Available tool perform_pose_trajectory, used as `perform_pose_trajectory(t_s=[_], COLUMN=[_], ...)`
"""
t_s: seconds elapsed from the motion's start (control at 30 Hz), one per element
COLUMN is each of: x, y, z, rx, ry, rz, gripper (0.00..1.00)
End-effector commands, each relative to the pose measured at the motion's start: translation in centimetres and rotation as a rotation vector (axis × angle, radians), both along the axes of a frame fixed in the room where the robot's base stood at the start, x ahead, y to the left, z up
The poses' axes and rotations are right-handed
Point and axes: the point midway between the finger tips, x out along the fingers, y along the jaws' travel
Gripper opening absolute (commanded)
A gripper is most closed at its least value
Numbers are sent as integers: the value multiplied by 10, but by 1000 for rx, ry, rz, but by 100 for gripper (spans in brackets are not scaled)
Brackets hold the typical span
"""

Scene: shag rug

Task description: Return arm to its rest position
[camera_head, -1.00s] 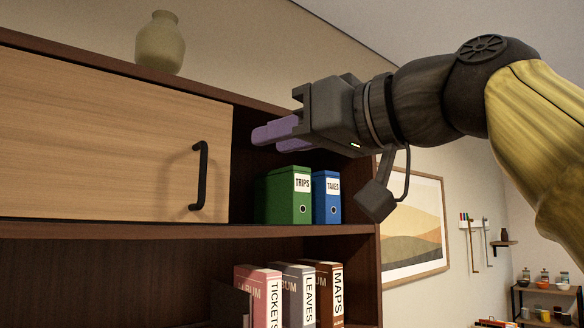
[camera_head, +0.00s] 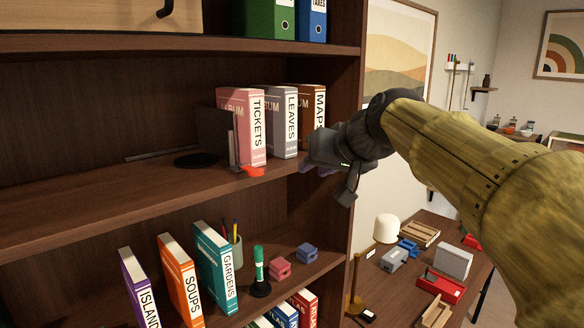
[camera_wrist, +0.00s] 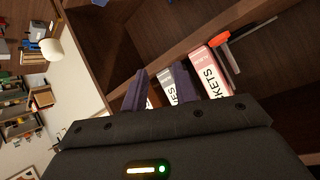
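My arm reaches in from the right in the head view. My gripper (camera_head: 318,170) is in front of the right end of the middle shelf, near the upright side panel. Its fingertips are small and partly hidden there by its own body. In the wrist view my gripper (camera_wrist: 160,72) has its two dark purple fingers apart with nothing held between them. The TICKETS album (camera_head: 258,128), LEAVES album (camera_head: 291,125) and MAPS album (camera_head: 318,106) stand behind it. I cannot tell the exact gap to the MAPS album.
The dark shelf's side panel (camera_head: 352,120) is close to my gripper. A red-handled thing (camera_head: 250,171) lies at the middle shelf's front edge beside a black bookend (camera_head: 214,134). A desk (camera_head: 400,300) with a white lamp (camera_head: 386,228) and trays stands lower right.

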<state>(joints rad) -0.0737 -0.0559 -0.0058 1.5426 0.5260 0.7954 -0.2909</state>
Motion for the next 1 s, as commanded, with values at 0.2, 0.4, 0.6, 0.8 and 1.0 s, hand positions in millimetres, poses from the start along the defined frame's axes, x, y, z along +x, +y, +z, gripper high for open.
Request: perform_pose_trajectory(t_s=[0.2, 0.4, 0.6, 0.8, 1.0], x=[-9, -49, -116, -175, -185], y=[-38, -68, -92, -104, -106], z=[-134, -245, -338, -390, -397], rx=[-105, -211, -316, -380, -389], ry=[211, 385, 544, 648, 663], rz=[-119, -182, -201, -193, -189], gripper=[29, 29, 29, 29, 29])
